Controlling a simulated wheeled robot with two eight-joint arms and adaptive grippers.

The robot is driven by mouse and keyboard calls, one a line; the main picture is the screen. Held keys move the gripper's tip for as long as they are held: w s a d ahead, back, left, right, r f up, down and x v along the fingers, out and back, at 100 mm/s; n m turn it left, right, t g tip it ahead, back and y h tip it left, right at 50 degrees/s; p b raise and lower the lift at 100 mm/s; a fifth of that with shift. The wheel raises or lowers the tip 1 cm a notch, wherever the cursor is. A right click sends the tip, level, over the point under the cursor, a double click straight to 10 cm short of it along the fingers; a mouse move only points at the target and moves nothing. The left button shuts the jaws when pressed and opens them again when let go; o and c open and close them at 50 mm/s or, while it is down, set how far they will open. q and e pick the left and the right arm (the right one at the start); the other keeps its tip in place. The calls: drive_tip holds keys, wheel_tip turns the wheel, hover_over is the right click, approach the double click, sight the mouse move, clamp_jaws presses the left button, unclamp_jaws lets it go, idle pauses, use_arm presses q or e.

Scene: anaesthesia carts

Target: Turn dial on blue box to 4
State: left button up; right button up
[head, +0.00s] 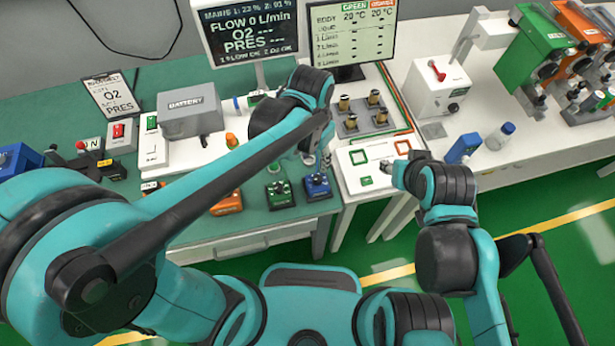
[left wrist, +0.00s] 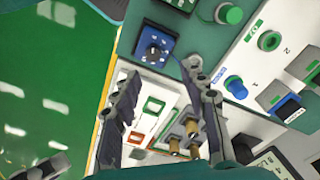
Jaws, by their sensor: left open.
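The blue box (head: 318,187) with a dark dial stands near the front right corner of the green-topped table. In the left wrist view the blue box (left wrist: 153,45) shows its round dial (left wrist: 153,54) with white marks around it; the setting is too small to read. My left gripper (head: 318,154) is open and empty, just above and behind the blue box. In the left wrist view the left gripper's (left wrist: 160,70) two fingers are spread, with the box just past their tips. My right gripper (head: 391,171) hangs over the white panel; its finger opening is unclear.
A green box (head: 279,194) stands close left of the blue box, and an orange box (head: 227,204) farther left. A white panel (head: 350,178) with coloured squares and several brass posts (head: 352,122) lie to the right. A grey battery box (head: 190,115) stands behind.

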sight(318, 177)
use_arm(q)
drive_tip(key=shift+s+d+f, duration=0.15)
drive_tip(key=shift+d+f, duration=0.1)
drive_tip(key=shift+d, duration=0.1)
drive_tip(key=shift+s+d+f+m, duration=0.1)
drive_tip(key=shift+f+m, duration=0.15)
drive_tip(key=shift+m, duration=0.05)
drive_tip(key=f+b, duration=0.1)
drive_tip(key=f, duration=0.2)
drive_tip(key=f+b, duration=0.1)
drive_tip(key=f, duration=0.3)
drive_tip(key=shift+d+f+b, duration=0.2)
drive_tip(key=shift+f+b, duration=0.05)
drive_tip(key=shift+b, duration=0.15)
clamp_jaws()
